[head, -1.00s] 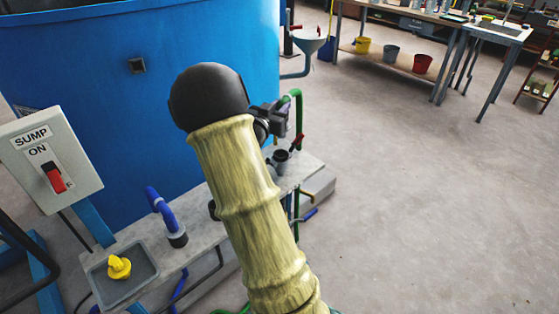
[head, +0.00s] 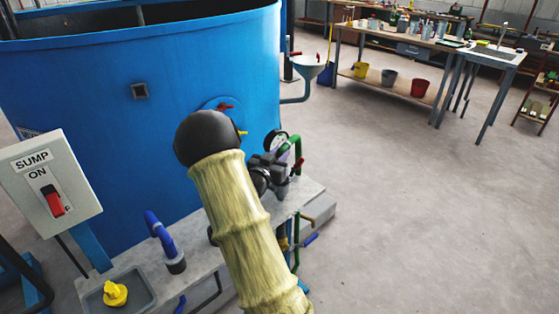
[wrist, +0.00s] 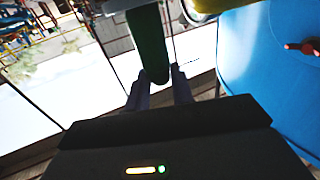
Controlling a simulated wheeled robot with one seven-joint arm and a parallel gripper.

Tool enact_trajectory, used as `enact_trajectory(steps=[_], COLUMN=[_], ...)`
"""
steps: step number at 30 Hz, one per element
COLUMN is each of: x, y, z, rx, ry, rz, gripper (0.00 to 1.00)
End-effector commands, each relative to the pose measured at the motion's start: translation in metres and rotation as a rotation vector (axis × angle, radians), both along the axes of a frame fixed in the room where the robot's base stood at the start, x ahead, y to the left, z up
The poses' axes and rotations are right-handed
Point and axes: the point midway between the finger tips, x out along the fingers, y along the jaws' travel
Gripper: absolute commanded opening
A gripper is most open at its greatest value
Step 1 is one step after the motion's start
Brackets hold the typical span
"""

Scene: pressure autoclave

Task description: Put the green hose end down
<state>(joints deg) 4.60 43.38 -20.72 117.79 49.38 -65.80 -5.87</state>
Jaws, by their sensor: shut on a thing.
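The green hose (head: 298,147) rises at the right end of the grey bench and bends over toward my gripper (head: 276,168). My gripper is partly hidden behind my arm in the head view. In the wrist view, the green hose end (wrist: 150,45) lies between the two fingers of my gripper (wrist: 160,90), which are shut on it. A grey cup-like socket (head: 281,188) stands on the bench just below my gripper. I cannot tell whether the hose end touches it.
A blue hose end (head: 157,228) stands in another socket. The blue tank (head: 90,110) rises behind the bench, with the sump switch box (head: 48,185) at left. The floor at right is clear.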

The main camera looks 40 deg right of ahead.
Motion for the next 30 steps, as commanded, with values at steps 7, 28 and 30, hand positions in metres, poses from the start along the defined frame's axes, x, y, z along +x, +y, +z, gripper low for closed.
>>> enact_trajectory(steps=[7, 28, 30], x=[0.000, 0.000, 0.000], y=[0.000, 0.000, 0.000], z=[-0.019, -0.024, -0.024], rx=[-0.001, 0.000, 0.000], ry=[-0.002, 0.000, 0.000], rz=[0.000, 0.000, 0.000], gripper=[0.00, 0.45, 0.45])
